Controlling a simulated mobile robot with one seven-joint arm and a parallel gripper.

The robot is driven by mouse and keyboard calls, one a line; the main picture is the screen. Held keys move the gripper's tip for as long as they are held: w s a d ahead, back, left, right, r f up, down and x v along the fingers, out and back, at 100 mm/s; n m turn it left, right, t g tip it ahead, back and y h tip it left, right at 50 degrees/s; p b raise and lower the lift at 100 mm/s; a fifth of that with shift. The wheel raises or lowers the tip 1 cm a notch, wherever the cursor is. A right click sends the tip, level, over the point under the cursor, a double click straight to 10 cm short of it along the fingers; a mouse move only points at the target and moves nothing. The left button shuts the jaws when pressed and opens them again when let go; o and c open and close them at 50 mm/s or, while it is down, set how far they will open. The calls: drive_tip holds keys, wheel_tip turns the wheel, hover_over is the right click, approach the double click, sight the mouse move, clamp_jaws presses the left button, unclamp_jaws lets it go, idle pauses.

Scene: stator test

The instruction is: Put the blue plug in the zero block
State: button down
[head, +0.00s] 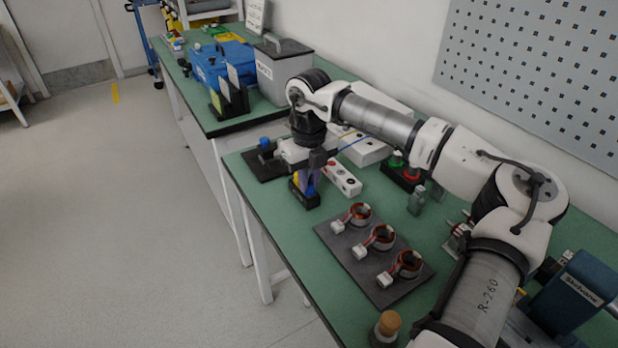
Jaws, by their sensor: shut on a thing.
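My gripper (312,180) points down over a small black block (305,200) near the left edge of the green bench. It is shut on what looks like the blue plug (312,184), whose lower end is at the block; I cannot tell whether it is seated or just above. A yellow plug (296,180) stands in the same block, left of the blue one. My fingers hide part of both. No label shows to tell which block is the zero block. A separate blue knob (265,142) stands on a dark plate (262,167) behind my gripper.
A white box with red and black buttons (343,179) stands close right of my gripper. A dark mat (345,258) with three copper-wound stators lies in front. A wooden-topped jar (388,324) stands at the near edge. Bare bench lies between block and mat.

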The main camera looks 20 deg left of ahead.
drive_tip(key=c, duration=1.3)
unclamp_jaws()
drive_tip(key=shift+r, duration=0.15)
wheel_tip(320, 180, up, 14)
drive_tip(key=b, duration=0.1)
drive_tip(key=shift+f, duration=0.2)
